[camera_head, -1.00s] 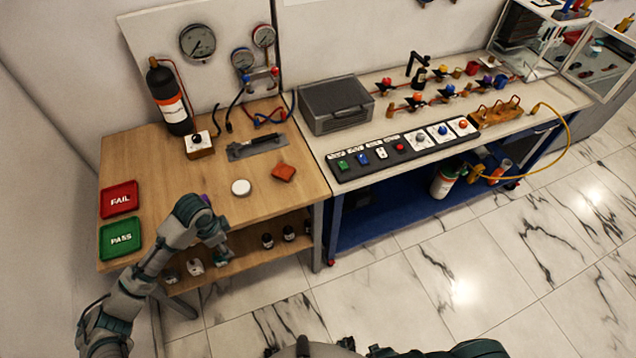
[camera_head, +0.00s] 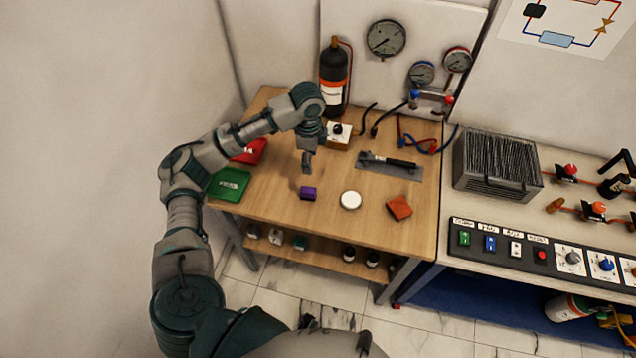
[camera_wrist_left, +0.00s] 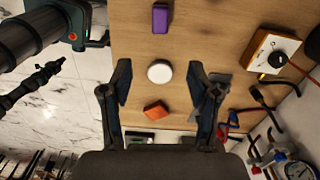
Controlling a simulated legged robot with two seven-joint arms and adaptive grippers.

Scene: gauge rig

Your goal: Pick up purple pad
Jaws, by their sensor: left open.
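The purple pad (camera_head: 308,193) is a small block lying on the wooden table, left of a round white disc (camera_head: 350,200). It also shows at the top of the left wrist view (camera_wrist_left: 161,18). My left gripper (camera_head: 307,165) hangs above the table, just behind and above the pad in the head view, apart from it. In the left wrist view its two fingers (camera_wrist_left: 161,85) are spread wide, with nothing between them but the view of the table and the white disc beyond. My right gripper is not in view.
An orange-red pad (camera_head: 399,207) lies right of the disc. The green tray (camera_head: 229,184) and red tray (camera_head: 250,151) sit at the table's left, partly behind my arm. A white box with a black knob (camera_head: 338,135) and a black cylinder (camera_head: 334,80) stand behind.

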